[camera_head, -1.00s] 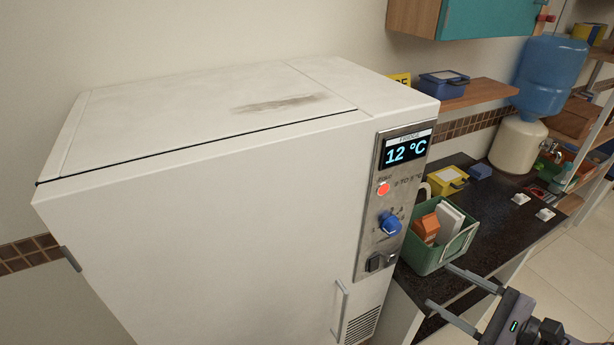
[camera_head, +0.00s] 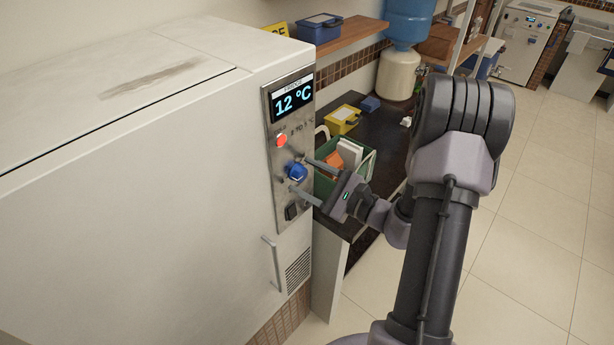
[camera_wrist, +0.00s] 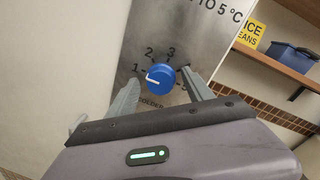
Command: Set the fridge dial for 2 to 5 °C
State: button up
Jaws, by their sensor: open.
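The blue fridge dial (camera_head: 297,171) sits on the metal control panel (camera_head: 285,222) on the right part of the white fridge's (camera_head: 140,230) front. In the wrist view the dial (camera_wrist: 160,77) has a white mark pointing left, close to the 1 on its scale. The display (camera_head: 293,99) reads 12 °C, and a red lamp (camera_head: 281,140) glows below it. My gripper (camera_head: 299,176) is open, its fingers reaching toward the panel on either side of the dial. In the wrist view my gripper (camera_wrist: 162,83) frames the dial; I cannot tell whether a finger touches it.
A black switch (camera_head: 291,211) sits below the dial, and a door handle (camera_head: 272,262) lower down. A green bin (camera_head: 325,186) with cartons stands on the dark counter (camera_head: 388,135) right beside the panel, behind my gripper. Open tiled floor (camera_head: 540,240) lies to the right.

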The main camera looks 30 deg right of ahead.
grip_shut()
dwell(0.3)
